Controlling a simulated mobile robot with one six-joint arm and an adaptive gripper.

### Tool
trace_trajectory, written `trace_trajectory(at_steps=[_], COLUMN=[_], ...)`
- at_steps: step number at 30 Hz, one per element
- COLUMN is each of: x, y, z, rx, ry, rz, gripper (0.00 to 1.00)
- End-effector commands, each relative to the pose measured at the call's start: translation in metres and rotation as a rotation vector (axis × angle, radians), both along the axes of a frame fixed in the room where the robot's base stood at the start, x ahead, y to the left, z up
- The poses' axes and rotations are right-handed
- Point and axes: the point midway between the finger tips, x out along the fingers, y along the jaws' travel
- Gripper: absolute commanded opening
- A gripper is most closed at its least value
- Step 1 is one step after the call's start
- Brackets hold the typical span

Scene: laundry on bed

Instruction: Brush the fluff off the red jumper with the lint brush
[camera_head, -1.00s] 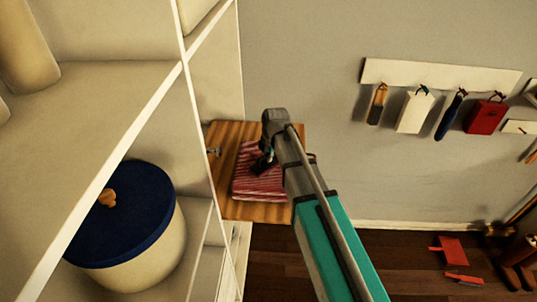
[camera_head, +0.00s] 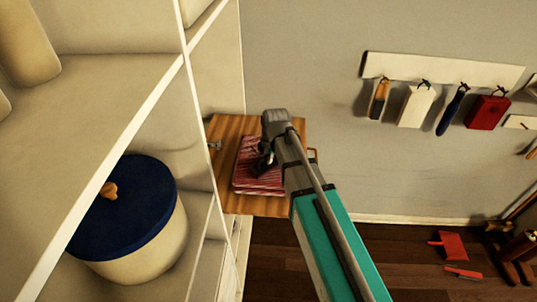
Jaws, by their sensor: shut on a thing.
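A folded red cloth with pale stripes, which looks like the red jumper (camera_head: 262,183), lies on a small wooden-topped stand (camera_head: 225,132). My arm reaches over the stand from the lower right. My gripper (camera_head: 262,166) points down at the jumper's upper right part, close to or touching it. It is shut on a small dark thing, probably the lint brush, but the arm hides most of it. I cannot make out any fluff at this size.
White shelving (camera_head: 110,100) with a blue-lidded pot (camera_head: 125,215) stands close on the left. A wall rail (camera_head: 440,68) at the right holds several hanging tools. A red dustpan (camera_head: 450,244) and a small red brush (camera_head: 463,272) lie on the dark floor.

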Motion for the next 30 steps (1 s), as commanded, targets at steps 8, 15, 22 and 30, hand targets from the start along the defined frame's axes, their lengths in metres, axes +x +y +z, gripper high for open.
trace_trajectory(at_steps=[8,15,22,30], x=[-0.001,-0.001,-0.001,-0.001], y=[0.000,0.000,0.000,0.000], z=[0.000,0.005,0.021,0.040], rx=[0.000,0.000,0.000,0.000], ry=[-0.001,-0.001,-0.001,-0.001], rz=[0.000,0.000,0.000,0.000], gripper=[0.00,0.00,0.00,0.00])
